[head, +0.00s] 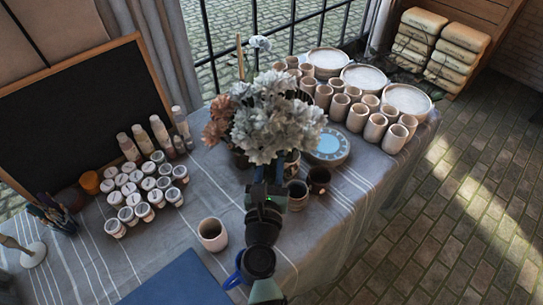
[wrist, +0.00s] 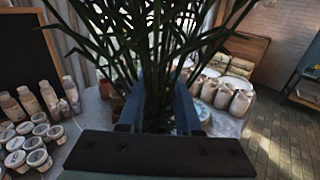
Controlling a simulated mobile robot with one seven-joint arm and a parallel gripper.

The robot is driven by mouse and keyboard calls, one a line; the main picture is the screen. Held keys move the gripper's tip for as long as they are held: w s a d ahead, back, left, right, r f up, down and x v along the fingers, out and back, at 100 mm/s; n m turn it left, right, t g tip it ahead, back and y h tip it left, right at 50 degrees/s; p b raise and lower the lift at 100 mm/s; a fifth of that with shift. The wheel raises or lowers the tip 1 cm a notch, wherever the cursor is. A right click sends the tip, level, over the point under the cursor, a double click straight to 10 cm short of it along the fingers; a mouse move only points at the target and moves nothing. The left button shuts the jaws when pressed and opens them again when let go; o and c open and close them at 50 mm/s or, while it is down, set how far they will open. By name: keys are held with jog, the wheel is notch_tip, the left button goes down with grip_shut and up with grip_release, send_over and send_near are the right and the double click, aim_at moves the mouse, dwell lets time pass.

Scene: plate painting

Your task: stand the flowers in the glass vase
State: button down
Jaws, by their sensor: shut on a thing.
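The flowers (head: 275,120) are a bunch of pale white blooms over the table in the head view. My gripper (head: 268,182) is just below the blooms, shut on the flowers. In the wrist view the long green stems and leaves (wrist: 150,30) rise between and above the two blue fingers of my gripper (wrist: 160,108). I cannot make out the glass vase clearly; the bouquet and my gripper cover much of the table's middle. A dark rounded pot (head: 240,159) shows partly behind the blooms, and I cannot tell whether it is glass.
A blue-patterned plate (head: 331,146) lies beside the bouquet. Paint jars (head: 133,199) crowd the left. A lone cup (head: 213,235) and a blue mat (head: 178,282) are at the front.

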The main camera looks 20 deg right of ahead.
jog(key=shift+f+b, duration=3.4)
jog(key=shift+f, duration=0.4)
jog(key=c, duration=0.5)
grip_release()
jog(key=b, duration=0.2)
send_near(271, 184)
jog(key=shift+s+a, duration=0.35)
jog(key=shift+s, duration=0.3)
